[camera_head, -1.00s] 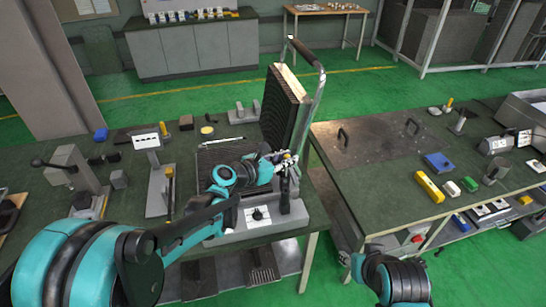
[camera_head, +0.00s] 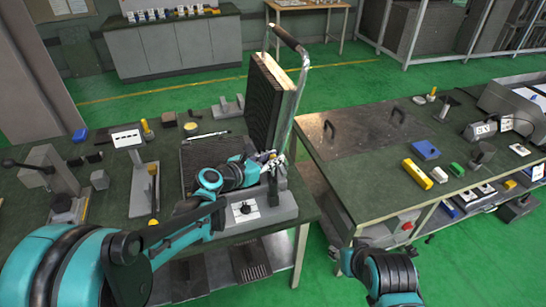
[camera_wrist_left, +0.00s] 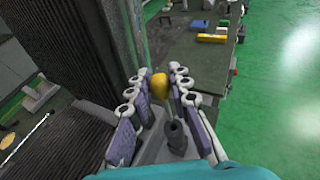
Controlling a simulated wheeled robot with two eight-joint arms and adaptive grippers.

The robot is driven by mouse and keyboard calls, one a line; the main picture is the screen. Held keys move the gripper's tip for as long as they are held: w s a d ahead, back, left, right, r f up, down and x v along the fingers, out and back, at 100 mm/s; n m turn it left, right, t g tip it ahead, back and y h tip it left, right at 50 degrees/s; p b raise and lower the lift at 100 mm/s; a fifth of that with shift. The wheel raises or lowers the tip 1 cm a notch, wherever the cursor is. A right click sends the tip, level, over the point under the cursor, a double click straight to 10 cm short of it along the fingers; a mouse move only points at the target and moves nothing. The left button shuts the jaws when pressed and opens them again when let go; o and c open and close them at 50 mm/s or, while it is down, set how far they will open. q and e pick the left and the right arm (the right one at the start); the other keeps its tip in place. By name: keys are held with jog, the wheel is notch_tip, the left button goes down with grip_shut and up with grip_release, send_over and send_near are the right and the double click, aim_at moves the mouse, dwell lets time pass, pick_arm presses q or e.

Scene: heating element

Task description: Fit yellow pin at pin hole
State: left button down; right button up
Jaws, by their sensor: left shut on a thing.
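My left gripper (camera_head: 270,158) is at the right end of the grey machine base (camera_head: 272,210), beside the raised dark ribbed plate (camera_head: 262,105). In the left wrist view its two fingers (camera_wrist_left: 158,82) are shut on the yellow pin (camera_wrist_left: 159,86). The pin's rounded yellow head shows between the fingertips. A dark round post (camera_wrist_left: 177,138) stands close by between the fingers. I cannot tell whether it is the pin hole, nor whether the pin's lower end touches anything. The right gripper is out of view.
A curved metal handle bar (camera_head: 302,75) rises beside the ribbed plate. A gap of green floor separates this bench from the right-hand bench (camera_head: 385,185), which holds a yellow block (camera_head: 417,174), a blue block (camera_head: 425,150) and a green block (camera_head: 456,169).

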aim_at(273, 168)
pick_arm(q)
jog(key=shift+f+b, duration=0.4)
jog(key=shift+f, duration=0.35)
jog(key=shift+f+b, duration=1.45)
jog(key=shift+f, duration=0.15)
dwell(1.0)
jog(key=shift+r, duration=0.15)
jog(key=shift+r+p, duration=1.05)
jog(key=shift+r, duration=0.15)
jog(key=shift+f+b, duration=1.15)
jog(key=shift+f, duration=0.1)
dwell(0.9)
jog(key=c, duration=1.3)
grip_release()
jog(key=v, duration=1.2)
